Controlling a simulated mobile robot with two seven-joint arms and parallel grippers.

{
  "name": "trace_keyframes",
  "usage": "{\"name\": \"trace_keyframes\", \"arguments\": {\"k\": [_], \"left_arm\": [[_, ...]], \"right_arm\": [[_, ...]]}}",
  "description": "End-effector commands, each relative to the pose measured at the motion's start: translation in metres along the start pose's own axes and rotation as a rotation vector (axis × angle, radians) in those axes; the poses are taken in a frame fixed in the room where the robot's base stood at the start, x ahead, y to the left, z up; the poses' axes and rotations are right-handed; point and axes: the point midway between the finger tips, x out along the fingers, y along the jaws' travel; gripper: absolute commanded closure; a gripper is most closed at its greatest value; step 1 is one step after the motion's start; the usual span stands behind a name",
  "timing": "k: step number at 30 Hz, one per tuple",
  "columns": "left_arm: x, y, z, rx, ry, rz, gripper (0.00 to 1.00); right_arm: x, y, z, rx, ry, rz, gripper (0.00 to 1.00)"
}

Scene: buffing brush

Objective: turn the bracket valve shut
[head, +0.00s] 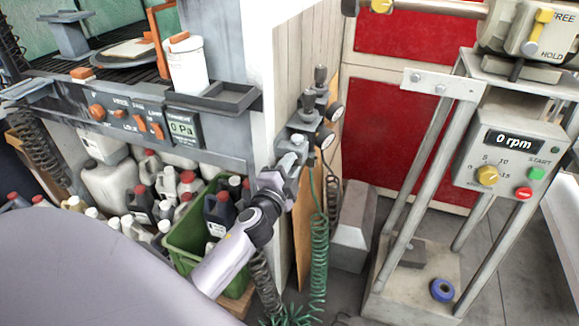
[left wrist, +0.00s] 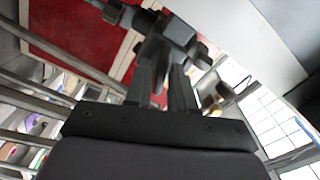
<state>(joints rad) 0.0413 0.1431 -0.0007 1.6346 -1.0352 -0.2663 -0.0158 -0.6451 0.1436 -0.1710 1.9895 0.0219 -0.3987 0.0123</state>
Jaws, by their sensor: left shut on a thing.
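The bracket valve (head: 297,138) is a grey fitting on the edge of the white wall panel, with dark knobs and round gauges just above it. My left gripper (head: 284,170) reaches up to it from below left and is shut on a part of it. The gripper's fingers hide the gripped part in the head view. In the left wrist view, the two dark fingers (left wrist: 162,72) close on the grey valve body (left wrist: 178,32). How far the valve is turned cannot be told. My right gripper is not in view.
Green and dark coiled hoses (head: 319,245) hang below the valve. A green crate (head: 190,250) of bottles stands below left. A grey workbench panel (head: 130,115) reads "0 Pa". A machine frame (head: 410,160) with a "0 rpm" box (head: 510,160) stands at right.

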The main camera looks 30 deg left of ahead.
Motion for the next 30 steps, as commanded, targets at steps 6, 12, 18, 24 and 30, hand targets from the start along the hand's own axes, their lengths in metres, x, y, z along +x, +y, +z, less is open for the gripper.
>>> {"name": "trace_keyframes", "arguments": {"k": [6, 12, 18, 24, 30], "left_arm": [[-0.0002, 0.0016, 0.0001, 0.181, 0.000, 0.001, 1.00], [-0.0002, 0.0023, 0.0003, 0.300, 0.000, 0.002, 1.00], [-0.0002, 0.0028, 0.0003, 0.373, 0.001, 0.001, 1.00], [-0.0003, 0.0031, 0.0003, 0.402, 0.001, 0.002, 1.00], [-0.0003, 0.0032, 0.0004, 0.407, 0.001, 0.002, 1.00]], "right_arm": [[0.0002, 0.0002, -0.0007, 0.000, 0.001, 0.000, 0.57], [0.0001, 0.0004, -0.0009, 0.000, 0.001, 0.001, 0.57], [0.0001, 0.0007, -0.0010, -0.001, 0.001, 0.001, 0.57], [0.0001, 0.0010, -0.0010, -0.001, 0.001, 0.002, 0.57], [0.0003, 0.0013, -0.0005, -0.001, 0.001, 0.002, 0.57]]}}
